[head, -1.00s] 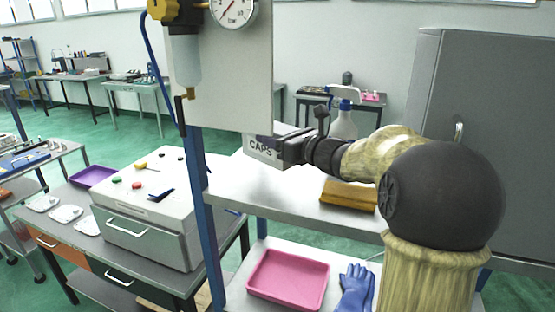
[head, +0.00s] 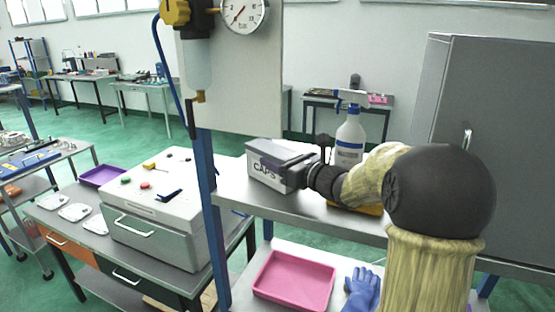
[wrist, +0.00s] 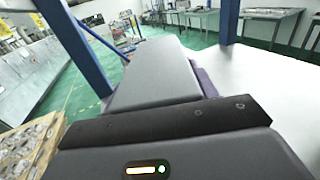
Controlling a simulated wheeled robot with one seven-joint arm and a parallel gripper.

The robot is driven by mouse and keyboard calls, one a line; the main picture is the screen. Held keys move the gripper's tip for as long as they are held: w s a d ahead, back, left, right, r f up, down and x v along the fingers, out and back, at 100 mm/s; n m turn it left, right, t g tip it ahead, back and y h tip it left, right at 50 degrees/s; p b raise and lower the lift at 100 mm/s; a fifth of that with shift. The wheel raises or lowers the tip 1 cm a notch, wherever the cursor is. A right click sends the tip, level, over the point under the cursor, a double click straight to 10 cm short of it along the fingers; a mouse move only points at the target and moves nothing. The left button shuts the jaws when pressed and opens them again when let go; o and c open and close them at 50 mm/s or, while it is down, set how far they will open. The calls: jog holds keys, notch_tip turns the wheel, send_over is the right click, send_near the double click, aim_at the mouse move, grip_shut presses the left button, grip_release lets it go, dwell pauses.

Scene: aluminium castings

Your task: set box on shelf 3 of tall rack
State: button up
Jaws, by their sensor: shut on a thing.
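The box (head: 264,172), grey with a white front marked "CAPS", is upright at the left part of the tall rack's upper visible shelf (head: 350,222). My gripper (head: 290,172) is shut on the box from the right. In the wrist view the box's grey top (wrist: 155,75) stretches ahead of my gripper (wrist: 170,122). The box is over the shelf surface, low and close to it; I cannot tell whether its underside touches. The shelf's number does not show.
A blue rack post (head: 207,200) stands just left of the box. A white spray bottle (head: 349,138) and a mostly hidden yellow thing (head: 372,209) are on the shelf to the right. Below are a pink tray (head: 293,281) and blue gloves (head: 362,288). A gauge panel (head: 245,90) hangs above.

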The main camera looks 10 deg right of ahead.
jog(key=o, duration=1.2)
jog(key=shift+f, duration=0.1)
jog(key=shift+o, duration=0.2)
jog(key=b+v, duration=0.2)
jog(key=v, duration=0.5)
jog(key=shift+s+d+b, duration=0.2)
jog(key=shift+b, duration=0.1)
jog(key=shift+w, duration=0.1)
